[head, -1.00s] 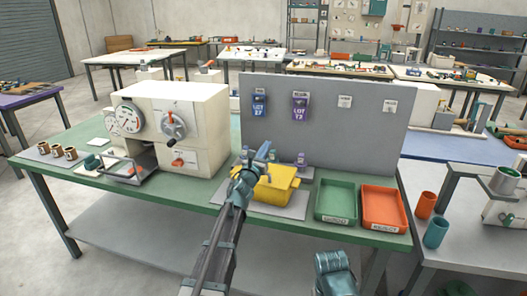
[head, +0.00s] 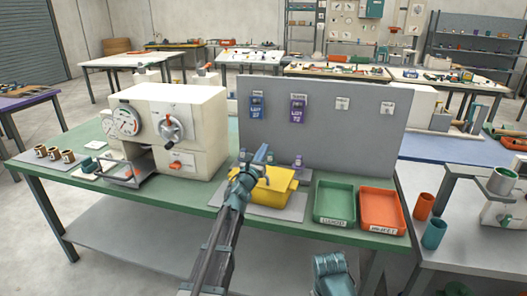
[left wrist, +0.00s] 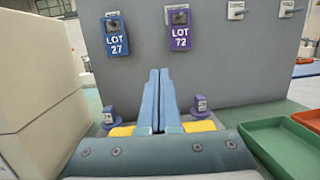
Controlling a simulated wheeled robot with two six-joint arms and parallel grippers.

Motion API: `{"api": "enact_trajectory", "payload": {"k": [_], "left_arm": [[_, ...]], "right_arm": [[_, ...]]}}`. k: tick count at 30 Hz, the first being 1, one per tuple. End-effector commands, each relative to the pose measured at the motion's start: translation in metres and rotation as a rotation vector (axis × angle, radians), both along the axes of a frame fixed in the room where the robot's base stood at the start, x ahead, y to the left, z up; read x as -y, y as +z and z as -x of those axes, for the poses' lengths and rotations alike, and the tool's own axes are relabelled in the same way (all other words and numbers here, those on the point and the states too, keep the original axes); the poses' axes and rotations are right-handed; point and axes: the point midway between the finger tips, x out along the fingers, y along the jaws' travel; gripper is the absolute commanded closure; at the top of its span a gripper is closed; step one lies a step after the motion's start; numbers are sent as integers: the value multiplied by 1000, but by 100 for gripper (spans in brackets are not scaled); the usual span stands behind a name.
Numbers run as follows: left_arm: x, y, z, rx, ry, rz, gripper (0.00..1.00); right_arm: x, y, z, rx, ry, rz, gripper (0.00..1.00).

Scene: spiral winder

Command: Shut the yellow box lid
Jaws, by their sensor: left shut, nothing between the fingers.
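The yellow box (head: 276,190) sits on a grey mat (head: 290,211) on the green-topped bench. Its top looks flat and covered in the head view, but my arm hides its left part, so I cannot tell whether the lid is fully down. My left gripper (head: 262,154) is shut and empty, with its fingers above the box's back left part. In the left wrist view the blue fingers (left wrist: 157,100) are together, and yellow edges of the box (left wrist: 199,126) show on both sides below them. Whether they touch the box is unclear.
A grey upright panel (head: 330,130) with blue and purple lot tags stands behind the box. A cream machine (head: 195,115) is to its left. Green (head: 334,218) and orange trays (head: 381,226) are to its right. Small blue (left wrist: 108,116) and purple objects (left wrist: 200,106) stand behind the box.

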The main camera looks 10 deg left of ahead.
Motion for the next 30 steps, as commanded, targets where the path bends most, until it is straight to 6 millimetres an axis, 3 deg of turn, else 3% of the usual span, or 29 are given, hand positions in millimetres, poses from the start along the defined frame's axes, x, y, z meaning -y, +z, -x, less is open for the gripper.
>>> {"api": "enact_trajectory", "payload": {"k": [14, 30], "left_arm": [[0, -3, 9, 0, 0, 0, 100], [-3, -20, 84, 0, -5, 0, 100]], "right_arm": [[0, -3, 0, 0, 0, 0, 22], [0, -20, 0, 0, 0, 0, 22]]}}
